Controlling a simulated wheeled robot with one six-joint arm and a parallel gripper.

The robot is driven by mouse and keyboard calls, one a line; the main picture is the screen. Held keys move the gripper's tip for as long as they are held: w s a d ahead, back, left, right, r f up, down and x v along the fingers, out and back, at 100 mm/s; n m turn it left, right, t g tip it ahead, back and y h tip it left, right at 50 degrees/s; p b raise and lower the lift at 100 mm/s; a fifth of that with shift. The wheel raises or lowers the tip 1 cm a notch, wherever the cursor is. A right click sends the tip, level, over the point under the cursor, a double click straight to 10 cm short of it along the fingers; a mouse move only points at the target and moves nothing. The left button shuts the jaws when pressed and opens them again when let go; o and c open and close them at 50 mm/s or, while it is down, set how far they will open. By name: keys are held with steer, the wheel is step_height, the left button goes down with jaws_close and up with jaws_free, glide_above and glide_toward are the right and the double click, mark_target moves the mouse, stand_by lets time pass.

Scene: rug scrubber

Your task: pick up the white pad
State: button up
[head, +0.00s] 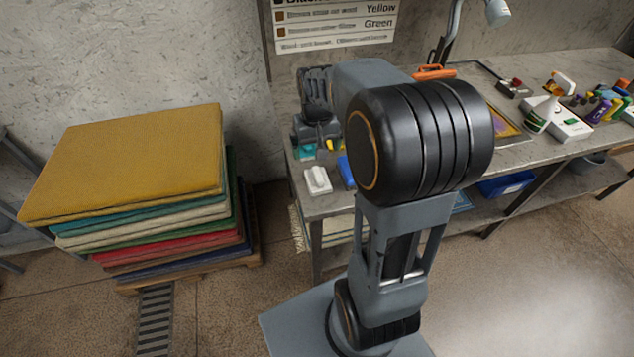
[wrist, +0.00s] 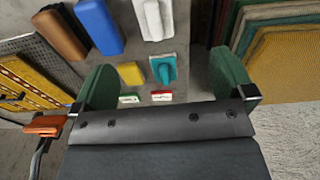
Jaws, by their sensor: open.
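The white pad (head: 318,180) lies on the workbench near its front left corner. In the wrist view the white pad (wrist: 153,18) is at the top edge, partly cut off, beyond my fingertips. My gripper (wrist: 167,74) is open, with its two green-faced fingers wide apart and nothing held between them. In the head view my gripper is above the left end of the bench, behind the white pad, and partly hidden by my arm.
A blue pad (wrist: 98,24) and a brown pad (wrist: 60,34) lie left of the white pad. A yellow pad (wrist: 130,74) and teal pad (wrist: 163,69) show between my fingers. A rug stack (head: 130,160) stands left of the bench. Bottles (head: 600,105) stand far right.

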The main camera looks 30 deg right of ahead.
mark_target(318, 175)
steer(key=shift+g, duration=0.3)
steer(key=f, duration=0.3)
steer(key=w+d+f, duration=0.1)
steer(key=f, duration=0.2)
steer(key=d+f, duration=0.1)
steer(key=f, duration=0.2)
steer(key=shift+w+f, duration=0.35)
steer(key=shift+w, duration=0.05)
steer(key=shift+w+a+f+p, duration=0.1)
steer(key=shift+f+p, duration=0.5)
steer(key=shift+f, duration=2.75)
steer(key=c, duration=0.9)
steer(key=shift+c, duration=0.2)
steer(key=shift+r, duration=0.1)
